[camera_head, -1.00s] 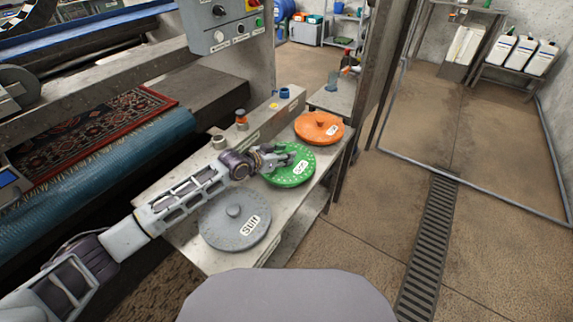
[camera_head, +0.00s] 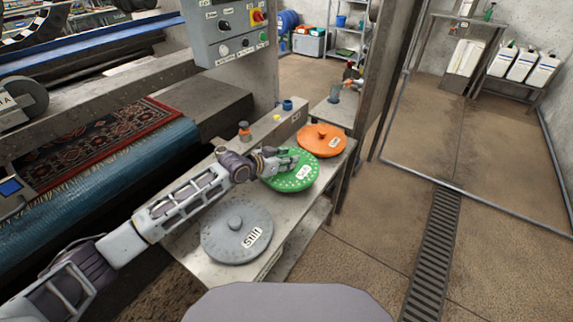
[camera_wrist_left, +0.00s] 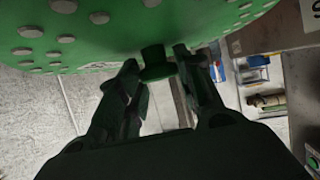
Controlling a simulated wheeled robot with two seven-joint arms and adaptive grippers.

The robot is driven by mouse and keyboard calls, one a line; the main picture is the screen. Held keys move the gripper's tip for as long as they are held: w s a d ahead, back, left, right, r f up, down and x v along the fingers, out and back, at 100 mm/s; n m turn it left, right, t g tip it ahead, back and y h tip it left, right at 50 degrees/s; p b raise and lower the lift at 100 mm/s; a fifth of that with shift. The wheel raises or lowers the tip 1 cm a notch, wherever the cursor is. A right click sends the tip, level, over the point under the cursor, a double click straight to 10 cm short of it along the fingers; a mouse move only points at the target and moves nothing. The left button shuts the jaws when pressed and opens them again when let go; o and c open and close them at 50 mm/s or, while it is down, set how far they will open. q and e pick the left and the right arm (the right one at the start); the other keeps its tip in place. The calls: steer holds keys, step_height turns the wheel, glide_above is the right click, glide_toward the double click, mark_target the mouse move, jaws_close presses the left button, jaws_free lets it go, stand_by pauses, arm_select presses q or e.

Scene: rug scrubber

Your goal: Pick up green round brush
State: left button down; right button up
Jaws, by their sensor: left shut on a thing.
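The green round brush (camera_head: 302,180) is a flat disc with pale dots and a white label, at the middle of the metal bench in the head view. My left gripper (camera_head: 288,160) reaches over it from the left. In the left wrist view the brush's dotted face (camera_wrist_left: 95,35) fills the top, and my left gripper (camera_wrist_left: 158,65) is shut on its central knob. The fingers hide the knob in the head view. I cannot tell whether the brush is clear of the bench. My right gripper is not in view.
A grey round brush (camera_head: 236,231) lies in front and an orange one (camera_head: 321,140) behind, close to the green rim. A post (camera_head: 370,85) rises behind right. Open floor lies to the right.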

arm_select(q)
steer(key=shift+r+p, duration=0.3)
steer(key=shift+r, duration=3.1)
